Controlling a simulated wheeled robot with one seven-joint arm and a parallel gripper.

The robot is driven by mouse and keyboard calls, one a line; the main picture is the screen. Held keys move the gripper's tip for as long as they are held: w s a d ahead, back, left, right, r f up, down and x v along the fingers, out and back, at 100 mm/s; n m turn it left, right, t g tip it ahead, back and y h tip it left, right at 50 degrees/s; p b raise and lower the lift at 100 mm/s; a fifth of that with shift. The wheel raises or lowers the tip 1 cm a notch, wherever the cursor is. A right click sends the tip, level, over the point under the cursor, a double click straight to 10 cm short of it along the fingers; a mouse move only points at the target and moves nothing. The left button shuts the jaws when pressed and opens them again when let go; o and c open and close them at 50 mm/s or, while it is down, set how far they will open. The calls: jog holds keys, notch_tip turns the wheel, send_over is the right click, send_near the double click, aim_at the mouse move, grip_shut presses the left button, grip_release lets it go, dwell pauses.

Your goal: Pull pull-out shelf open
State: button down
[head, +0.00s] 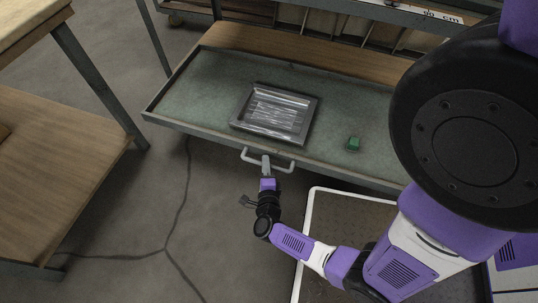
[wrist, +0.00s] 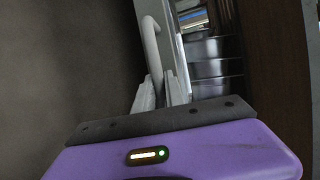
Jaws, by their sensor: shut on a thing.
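The pull-out shelf (head: 205,93) is a shallow tray with a green-grey bottom and a grey metal rim. It stands out from the rack in the head view. A light grey bar handle (head: 285,168) sits at the middle of its front edge. My gripper (head: 266,165) is at this handle, with its fingers shut on the bar. In the wrist view the handle (wrist: 151,45) runs up from between the fingertips (wrist: 160,88), beside the shelf's front edge. The part of the bar between the fingers is hidden.
A grey-framed tray with clear wrapping (head: 275,115) and a small green block (head: 354,143) lie on the shelf. A wooden table (head: 60,150) stands at the left. The floor (head: 130,215) between is bare. My arm covers the shelf's right end.

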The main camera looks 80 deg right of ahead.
jog(key=shift+w+a, duration=0.2)
jog(key=shift+a, duration=1.2)
jog(key=shift+w+a, duration=0.15)
jog(key=shift+a, duration=1.2)
jog(key=c, duration=1.4)
grip_release()
jog(key=p+v, duration=0.1)
jog(key=v, duration=0.6)
jog(key=shift+a+p, duration=0.3)
jog(key=shift+a, duration=0.05)
